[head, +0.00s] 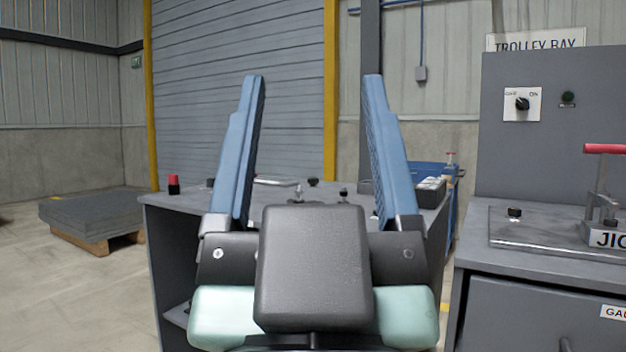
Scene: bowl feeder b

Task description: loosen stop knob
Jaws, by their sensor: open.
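My gripper (313,78) is open and empty, its two blue fingers pointing up and wide apart in the middle of the head view. Behind it is a grey bench (172,210), mostly hidden by my gripper. Small dark knobs show on or above the bench top between the fingers: one knob (313,181) near the middle and another knob (343,192) a little to the right and nearer. I cannot tell which, if any, is the stop knob. My gripper appears apart from them.
A red-topped black button (174,184) stands at the bench's left corner. At right, a grey cabinet (470,300) carries a plate with a black knob (514,213) and a red-handled clamp (604,149). Above is a panel with a rotary switch (522,104). Floor at left is open before a pallet (90,215).

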